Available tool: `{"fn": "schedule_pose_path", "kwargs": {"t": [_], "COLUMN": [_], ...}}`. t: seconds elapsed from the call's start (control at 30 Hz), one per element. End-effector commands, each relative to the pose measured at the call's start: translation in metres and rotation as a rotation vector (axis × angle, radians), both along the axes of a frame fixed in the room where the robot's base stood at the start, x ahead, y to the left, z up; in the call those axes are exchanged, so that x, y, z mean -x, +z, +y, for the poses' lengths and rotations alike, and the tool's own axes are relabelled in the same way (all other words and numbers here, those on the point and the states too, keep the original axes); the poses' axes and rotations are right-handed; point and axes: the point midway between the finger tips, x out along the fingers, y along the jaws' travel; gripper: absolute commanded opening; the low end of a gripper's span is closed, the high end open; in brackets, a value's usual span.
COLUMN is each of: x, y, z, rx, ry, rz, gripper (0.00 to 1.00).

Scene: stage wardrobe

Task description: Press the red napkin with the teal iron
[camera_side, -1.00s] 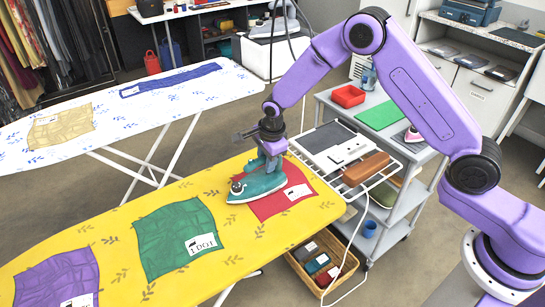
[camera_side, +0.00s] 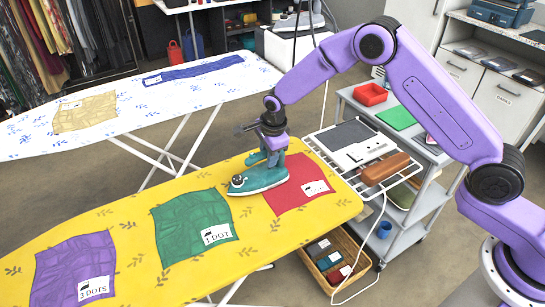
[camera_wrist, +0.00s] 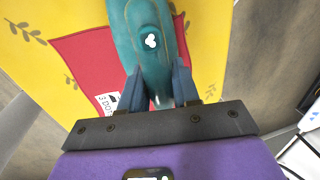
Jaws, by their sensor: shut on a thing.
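The red napkin (camera_side: 305,175) lies flat near the right end of the yellow ironing board, with a white label card on it. It also shows in the wrist view (camera_wrist: 92,55), partly hidden by the iron. The teal iron (camera_side: 258,180) has its nose to the left, over yellow cloth, and its rear over the napkin's left part. In the wrist view the iron (camera_wrist: 150,45) sits between the fingers. My gripper (camera_side: 272,150) is shut on the iron from above. Whether the soleplate touches the cloth or hovers just above it, I cannot tell.
A green napkin (camera_side: 188,222) and a purple napkin (camera_side: 75,272) lie left on the yellow board (camera_side: 128,232). A wire rest (camera_side: 345,175) adjoins its right end, near a grey trolley (camera_side: 425,185). A basket (camera_side: 330,262) stands below. A white board (camera_side: 30,140) stands behind.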

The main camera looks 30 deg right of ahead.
Motion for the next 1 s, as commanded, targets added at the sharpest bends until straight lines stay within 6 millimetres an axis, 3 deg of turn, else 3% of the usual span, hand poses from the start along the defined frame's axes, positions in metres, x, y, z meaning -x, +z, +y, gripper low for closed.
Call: {"fn": "schedule_pose_path", "kwargs": {"t": [0.3,1.0], "x": [-0.021,-0.019], "y": [-0.001,-0.001], "z": [0.0,-0.049], "rx": [0.0,0.001], "ry": [0.001,-0.002], "rz": [0.001,0.003], "gripper": [0.0,0.0]}}
